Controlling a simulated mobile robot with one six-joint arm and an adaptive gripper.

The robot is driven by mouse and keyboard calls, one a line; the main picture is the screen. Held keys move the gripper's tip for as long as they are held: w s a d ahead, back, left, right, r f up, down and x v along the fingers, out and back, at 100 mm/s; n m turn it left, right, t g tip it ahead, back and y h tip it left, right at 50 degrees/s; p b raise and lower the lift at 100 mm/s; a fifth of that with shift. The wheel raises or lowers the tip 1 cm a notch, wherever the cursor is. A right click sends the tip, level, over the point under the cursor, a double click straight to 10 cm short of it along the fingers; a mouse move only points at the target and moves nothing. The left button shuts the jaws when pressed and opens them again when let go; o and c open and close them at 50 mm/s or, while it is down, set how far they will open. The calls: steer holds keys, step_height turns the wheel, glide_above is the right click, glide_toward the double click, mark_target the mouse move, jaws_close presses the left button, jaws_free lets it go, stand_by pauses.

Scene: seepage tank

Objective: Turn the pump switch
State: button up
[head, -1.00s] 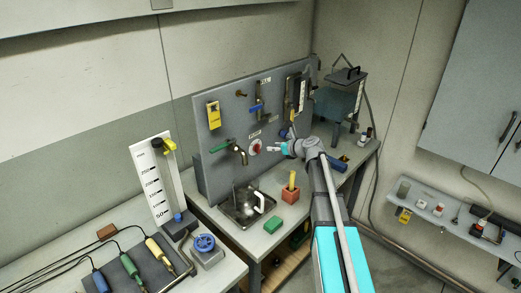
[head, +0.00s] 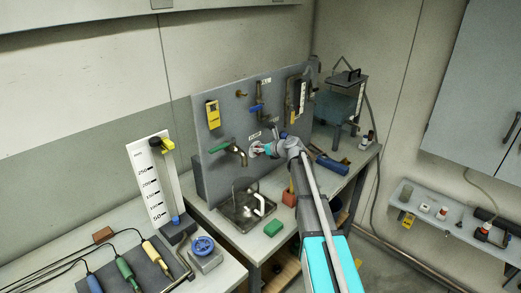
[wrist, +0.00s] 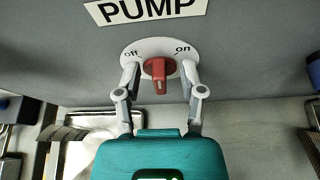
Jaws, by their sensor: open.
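The pump switch is a red knob (wrist: 158,72) on a white round plate (wrist: 160,48) marked "off" on the left and "on" on the right, under a "PUMP" label (wrist: 145,9). The knob's handle points toward the bottom of the wrist view, between the two words. My gripper (wrist: 160,75) is open, with one finger on each side of the knob and its tips at the plate. I cannot tell whether the fingers touch the knob. In the head view my gripper (head: 259,149) is at the grey panel (head: 225,170) and hides most of the switch.
A brass tap with a green handle (head: 219,147) is left of my gripper. A dark blue cylinder (head: 331,164) lies to the right.

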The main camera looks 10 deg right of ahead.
steer(key=shift+c, duration=0.2)
jaws_close()
stand_by(0.3)
steer(key=shift+s+a+f+n+t+h+b, duration=0.15)
steer(key=shift+n+t+h+b, duration=0.35)
steer(key=shift+n, duration=0.65)
steer(key=shift+s+a+n+t+h+b, duration=0.15)
steer(key=shift+n+t+h+b, duration=0.35)
steer(key=shift+n, duration=0.6)
steer(key=shift+s+a+f+n+t+h+b, duration=0.15)
steer(key=shift+n+t+h+b, duration=0.35)
steer(key=shift+n, duration=0.65)
steer(key=shift+o, duration=0.2)
jaws_free()
steer(key=shift+a, duration=0.1)
steer(key=shift+w+r+p, duration=0.1)
steer(key=shift+p, duration=0.3)
